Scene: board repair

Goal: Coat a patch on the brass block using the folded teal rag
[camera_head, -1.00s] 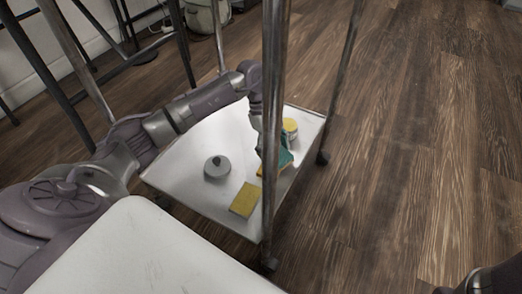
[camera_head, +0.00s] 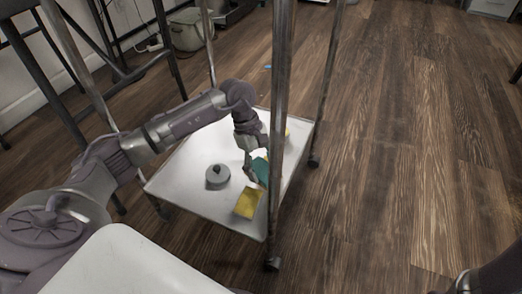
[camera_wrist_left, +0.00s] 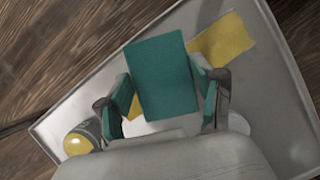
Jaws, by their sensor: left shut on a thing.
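The brass block (camera_head: 248,203) is a flat yellow rectangle lying near the front of the white trolley shelf. It also shows in the left wrist view (camera_wrist_left: 226,38). My left gripper (camera_head: 255,176) is above the shelf, just behind the block, and is shut on the folded teal rag (camera_head: 261,169). In the left wrist view the rag (camera_wrist_left: 162,70) spreads flat beyond the fingers, and its right edge lies beside the block's near end. I cannot tell whether they touch. Small yellow bits show beside the fingers. A trolley post partly hides this area in the head view. My right gripper is out of view.
A grey round object with a knob (camera_head: 217,176) stands left of the block. A yellow-topped jar (camera_wrist_left: 82,141) stands at the shelf's other side, mostly behind the post in the head view. The metal post (camera_head: 279,110) rises close to my left gripper. Bare shelf (camera_head: 180,180) lies left.

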